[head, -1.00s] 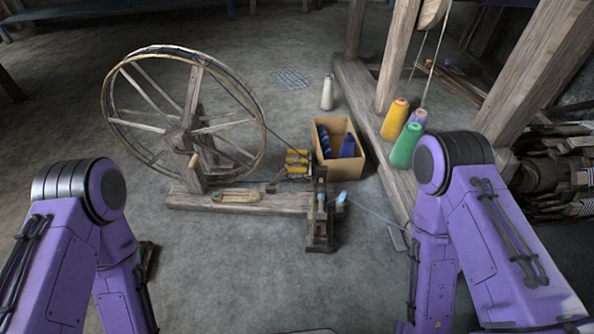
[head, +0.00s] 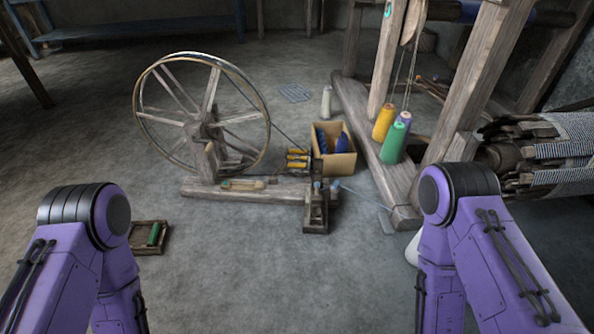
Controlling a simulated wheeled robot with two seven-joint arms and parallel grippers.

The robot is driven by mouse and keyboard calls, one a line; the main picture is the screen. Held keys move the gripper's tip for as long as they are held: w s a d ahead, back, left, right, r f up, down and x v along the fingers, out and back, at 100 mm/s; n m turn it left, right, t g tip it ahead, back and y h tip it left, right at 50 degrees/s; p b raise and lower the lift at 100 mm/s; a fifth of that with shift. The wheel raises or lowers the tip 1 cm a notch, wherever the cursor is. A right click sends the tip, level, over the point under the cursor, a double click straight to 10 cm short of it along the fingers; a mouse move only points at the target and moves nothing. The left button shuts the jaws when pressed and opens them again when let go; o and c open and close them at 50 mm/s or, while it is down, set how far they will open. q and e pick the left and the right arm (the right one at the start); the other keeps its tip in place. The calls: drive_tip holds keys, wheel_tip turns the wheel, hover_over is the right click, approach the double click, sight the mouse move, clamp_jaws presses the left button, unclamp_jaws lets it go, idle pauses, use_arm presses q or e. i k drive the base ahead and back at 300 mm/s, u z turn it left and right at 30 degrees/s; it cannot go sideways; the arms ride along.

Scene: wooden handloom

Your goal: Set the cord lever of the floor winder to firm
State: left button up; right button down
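The floor winder stands on the floor at centre left in the head view. It has a large spoked wheel (head: 205,118), a long wooden base beam (head: 290,191) and a small post block (head: 315,212) at its right end. A dark cord runs from the wheel down to the right end. A small light-wood piece (head: 240,185) lies on the beam below the wheel; it may be the cord lever, but its setting is too small to tell. Both my purple arms show in the lower corners, apart from the winder. Neither gripper is in view.
A cardboard box (head: 342,165) with blue items stands behind the winder's right end. Yellow (head: 383,122) and green (head: 392,143) thread cones stand on the loom's floor beam (head: 362,118). A small tray (head: 134,250) with a green spool lies at left. The front floor is clear.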

sight(286, 162)
drive_tip(key=z, duration=0.05)
drive_tip(key=i, duration=1.1)
drive_tip(key=u, duration=0.55)
